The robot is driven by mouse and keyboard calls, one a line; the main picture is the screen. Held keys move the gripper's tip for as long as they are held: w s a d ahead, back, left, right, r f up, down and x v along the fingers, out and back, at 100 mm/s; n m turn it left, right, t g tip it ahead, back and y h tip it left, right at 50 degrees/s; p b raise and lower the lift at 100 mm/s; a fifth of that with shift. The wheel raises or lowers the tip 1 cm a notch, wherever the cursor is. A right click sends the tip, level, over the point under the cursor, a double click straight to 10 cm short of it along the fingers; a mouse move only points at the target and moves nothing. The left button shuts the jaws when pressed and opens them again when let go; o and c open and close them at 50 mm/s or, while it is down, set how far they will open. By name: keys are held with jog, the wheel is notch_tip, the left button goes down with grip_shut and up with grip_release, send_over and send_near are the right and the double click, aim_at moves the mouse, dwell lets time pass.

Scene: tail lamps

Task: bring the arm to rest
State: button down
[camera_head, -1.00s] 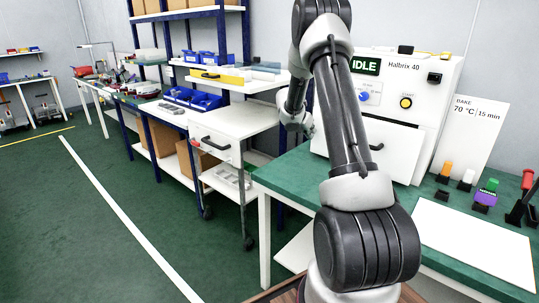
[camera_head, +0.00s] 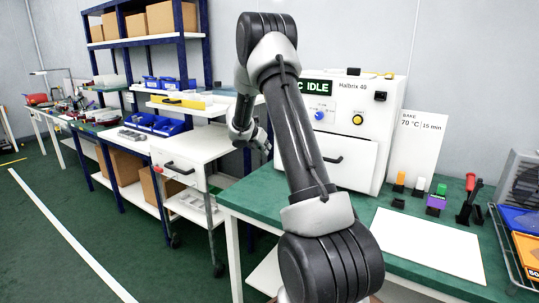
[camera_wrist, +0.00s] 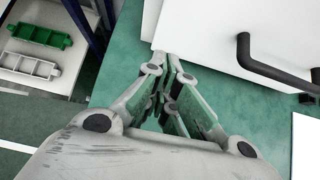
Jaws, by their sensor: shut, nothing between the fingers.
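My gripper (camera_head: 264,147) is at the end of my bent arm, in front of the left side of the white Halbrix oven (camera_head: 369,130). In the wrist view my gripper (camera_wrist: 160,62) points toward the green bench top (camera_wrist: 215,82), and its fingers are shut with nothing between them. The oven's white front and dark handle (camera_wrist: 275,62) lie to the right of the fingers. I cannot tell from these views how close the fingertips are to the bench or oven.
A white cart (camera_head: 193,146) stands left of the bench. In the wrist view a green part (camera_wrist: 40,36) and a pale part (camera_wrist: 28,65) lie on a shelf. A white mat (camera_head: 430,245), coloured pieces and a bake sign (camera_head: 417,145) are on the bench's right.

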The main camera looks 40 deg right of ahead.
jog(key=v, duration=0.5)
jog(key=s+a+m+g+y, duration=0.1)
jog(key=s+a+m+g, duration=0.1)
jog(key=s+m, duration=0.55)
jog(key=s+a+m+g+y, duration=0.1)
jog(key=s+a+m+g, duration=0.1)
jog(key=s+m, duration=0.55)
jog(key=s+a+r+m+t+y, duration=0.1)
jog(key=s+a+r+m+y, duration=0.1)
jog(key=s+a+r, duration=0.2)
jog(key=s+a+r+m+t+y, duration=0.2)
jog(key=s+a+r, duration=0.1)
jog(key=s+a, duration=0.6)
jog(key=s+a+r+m+t+y, duration=0.2)
jog(key=s+a, duration=0.4)
jog(key=s, duration=0.6)
notch_tip(320, 180, up, 3)
jog(key=shift+s+a+f+m, duration=0.2)
jog(key=shift+s+a+m, duration=0.2)
jog(key=shift+m, duration=0.1)
